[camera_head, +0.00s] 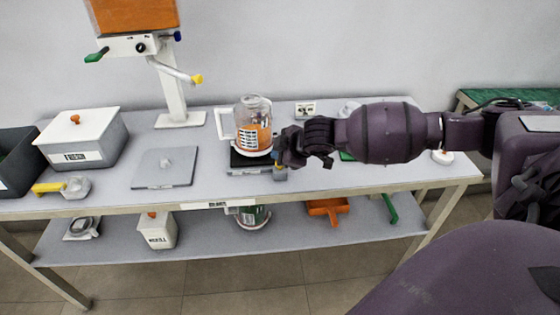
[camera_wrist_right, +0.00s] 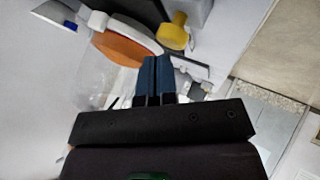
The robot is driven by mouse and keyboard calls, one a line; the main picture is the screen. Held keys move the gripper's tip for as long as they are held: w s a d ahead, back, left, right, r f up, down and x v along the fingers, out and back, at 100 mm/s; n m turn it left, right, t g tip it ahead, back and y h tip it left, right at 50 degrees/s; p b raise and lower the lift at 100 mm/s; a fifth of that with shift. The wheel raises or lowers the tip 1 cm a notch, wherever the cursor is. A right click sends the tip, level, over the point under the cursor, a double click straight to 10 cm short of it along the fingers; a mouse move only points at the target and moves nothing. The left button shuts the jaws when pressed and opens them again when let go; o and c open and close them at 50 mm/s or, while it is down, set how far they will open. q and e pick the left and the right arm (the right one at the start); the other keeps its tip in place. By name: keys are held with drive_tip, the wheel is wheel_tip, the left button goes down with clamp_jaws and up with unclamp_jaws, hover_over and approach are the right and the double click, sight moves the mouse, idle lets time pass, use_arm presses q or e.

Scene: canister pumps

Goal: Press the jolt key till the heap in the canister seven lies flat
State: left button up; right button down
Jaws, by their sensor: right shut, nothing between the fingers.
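A clear canister (camera_head: 252,128) with an orange heap inside and a white label stands on a dark base (camera_head: 249,163) in the middle of the table. The number on the label is too small to read. The heap shows as an orange patch in the right wrist view (camera_wrist_right: 124,48), where its surface shape cannot be made out. I cannot make out the jolt key. My left gripper is not in view.
A stand (camera_head: 174,95) with an orange hopper rises behind. A yellow knob (camera_wrist_right: 173,32) shows near the fingers.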

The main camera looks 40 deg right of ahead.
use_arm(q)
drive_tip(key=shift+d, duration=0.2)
use_arm(e)
drive_tip(key=shift+f, duration=0.25)
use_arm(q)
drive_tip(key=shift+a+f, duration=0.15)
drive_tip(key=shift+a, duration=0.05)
use_arm(e)
drive_tip(key=shift+f, duration=0.45)
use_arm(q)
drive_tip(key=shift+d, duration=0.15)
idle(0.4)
use_arm(e)
drive_tip(key=shift+r, duration=0.4)
drive_tip(key=shift+r+p, duration=0.65)
drive_tip(key=shift+r, duration=0.2)
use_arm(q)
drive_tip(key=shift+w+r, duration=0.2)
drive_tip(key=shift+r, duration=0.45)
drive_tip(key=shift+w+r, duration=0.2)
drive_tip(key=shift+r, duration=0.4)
